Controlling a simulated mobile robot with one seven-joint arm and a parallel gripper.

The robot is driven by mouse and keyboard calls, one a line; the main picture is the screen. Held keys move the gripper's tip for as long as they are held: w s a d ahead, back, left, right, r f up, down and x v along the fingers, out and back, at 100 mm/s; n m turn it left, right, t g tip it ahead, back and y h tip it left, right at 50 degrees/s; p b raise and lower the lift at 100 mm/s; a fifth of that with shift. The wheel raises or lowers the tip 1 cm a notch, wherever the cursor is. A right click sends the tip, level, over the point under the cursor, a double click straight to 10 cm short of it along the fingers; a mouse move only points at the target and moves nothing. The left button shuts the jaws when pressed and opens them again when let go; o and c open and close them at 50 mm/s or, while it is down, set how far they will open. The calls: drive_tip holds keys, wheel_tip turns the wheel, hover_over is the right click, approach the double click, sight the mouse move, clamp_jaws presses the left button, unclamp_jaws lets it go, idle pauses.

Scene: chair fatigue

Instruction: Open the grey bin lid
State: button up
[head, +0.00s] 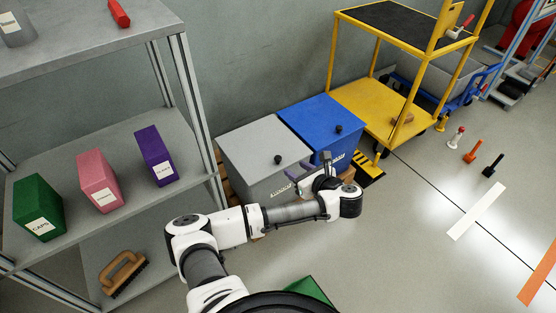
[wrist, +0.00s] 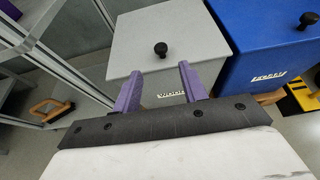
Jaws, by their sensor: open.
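The grey bin (head: 258,183) stands against the wall, with its grey lid (head: 262,143) lying flat and closed on top. A black round knob (head: 278,159) sits near the lid's front edge. In the wrist view the lid (wrist: 155,31) and its knob (wrist: 160,49) are straight ahead, beyond the fingertips. My gripper (wrist: 156,72) has two purple fingers, spread apart with nothing between them. In the head view my gripper (head: 297,171) is at the front of the grey bin. Whether the fingers touch the bin cannot be told.
A blue bin (head: 318,119) with its own black knob stands right beside the grey one. A metal shelf (head: 84,165) with coloured boxes stands at the left. A yellow cart (head: 372,106) is at the right. The floor in front on the right is mostly clear.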

sight(280, 159)
drive_tip(key=b+x, duration=0.2)
drive_tip(key=x, duration=1)
drive_tip(key=shift+d+b, duration=0.1)
drive_tip(key=shift+b, duration=0.2)
clamp_jaws()
